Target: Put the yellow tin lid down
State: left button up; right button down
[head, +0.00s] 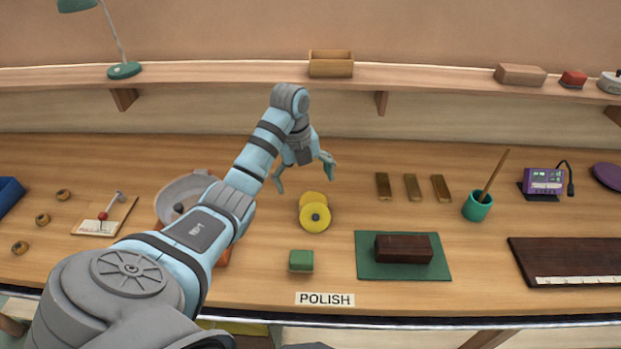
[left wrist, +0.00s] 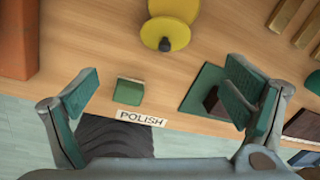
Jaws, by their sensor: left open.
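The yellow tin lid (head: 323,223), a round disc with a dark knob, lies on the bench in the middle of the head view. A second yellow round piece (head: 312,199) touches or overlaps it at the back; I cannot tell whether they are joined. In the left wrist view the lid (left wrist: 176,33) is at the top centre, beyond the fingertips. My left gripper (head: 305,178) is open and empty, above and behind the yellow pieces, with its fingers spread apart. My right gripper is not in view.
A green block (head: 301,261) and the POLISH label (head: 325,299) are in front of the lid. A dark brown block (head: 403,249) sits on a green mat (head: 370,268) to the right. Several brass bars (head: 413,187) lie behind. A grey pan (head: 178,190) is partly hidden by my left arm.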

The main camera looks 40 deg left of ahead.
pick_arm(q)
jog(key=s+a+f+m+t+y+b, duration=0.25)
jog(key=a+f+m+b, duration=0.4)
jog(key=b, duration=0.35)
jog(key=s+d+r+m+t+h+b, duration=0.1)
jog(key=d+r+m, duration=0.25)
jog(key=m, duration=0.85)
jog(key=s+d+r+m+h, duration=0.2)
jog(key=d+m, duration=0.3)
jog(key=m, duration=0.8)
jog(key=shift+y, duration=0.25)
jog(key=x, duration=0.9)
jog(key=w+a+x, duration=0.1)
jog(key=x, duration=0.4)
jog(key=shift+w+d, duration=0.1)
jog(key=shift+w, duration=0.1)
jog(key=c, duration=1.1)
notch_tip(320, 180, up, 15)
jog(key=p, duration=0.2)
notch_tip(320, 180, up, 5)
jog(key=p, duration=0.5)
send_over(314, 215)
jog(key=shift+r, duration=0.1)
